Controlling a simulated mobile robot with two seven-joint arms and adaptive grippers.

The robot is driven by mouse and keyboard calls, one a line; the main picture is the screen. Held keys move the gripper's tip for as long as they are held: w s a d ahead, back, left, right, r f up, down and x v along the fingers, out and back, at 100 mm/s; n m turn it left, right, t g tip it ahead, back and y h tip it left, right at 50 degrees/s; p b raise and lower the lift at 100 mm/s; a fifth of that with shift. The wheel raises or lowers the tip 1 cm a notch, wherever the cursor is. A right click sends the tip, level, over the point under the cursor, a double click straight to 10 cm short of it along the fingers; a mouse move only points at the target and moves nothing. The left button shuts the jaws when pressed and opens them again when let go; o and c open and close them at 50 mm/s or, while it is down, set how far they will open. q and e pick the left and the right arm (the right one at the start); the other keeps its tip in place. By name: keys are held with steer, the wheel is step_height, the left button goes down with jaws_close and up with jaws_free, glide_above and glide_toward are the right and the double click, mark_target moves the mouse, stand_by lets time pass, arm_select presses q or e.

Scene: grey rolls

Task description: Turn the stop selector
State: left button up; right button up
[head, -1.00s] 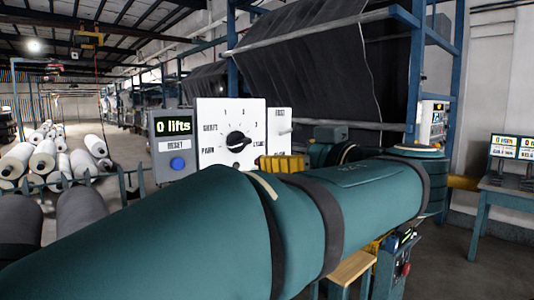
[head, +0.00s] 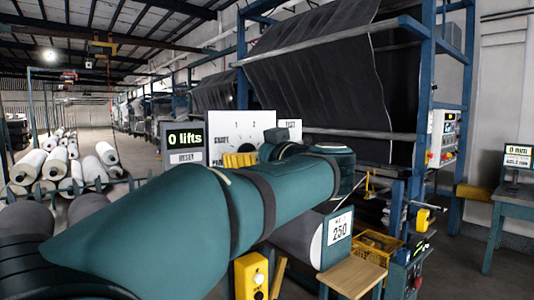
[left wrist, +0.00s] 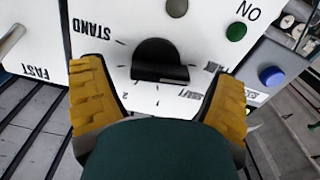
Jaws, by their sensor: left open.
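The stop selector is a black knob (left wrist: 160,62) on a white panel (head: 255,127) with printed marks around it. In the left wrist view the panel appears upside down and the knob sits between the two yellow fingers. My left gripper (left wrist: 158,75) is open, with one finger on each side of the knob. I cannot tell whether the fingers touch it. My right gripper is not in view.
A grey box with a "0 lifts" display (head: 185,138) stands left of the panel. A lever plate marked FAST (head: 289,128) is on its right. A blue button (left wrist: 271,76) and a green lamp (left wrist: 236,31) show in the wrist view. White rolls (head: 55,160) lie at left.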

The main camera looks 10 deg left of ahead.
arm_select(q)
steer(key=shift+w+a, duration=0.15)
steer(key=c, duration=1.2)
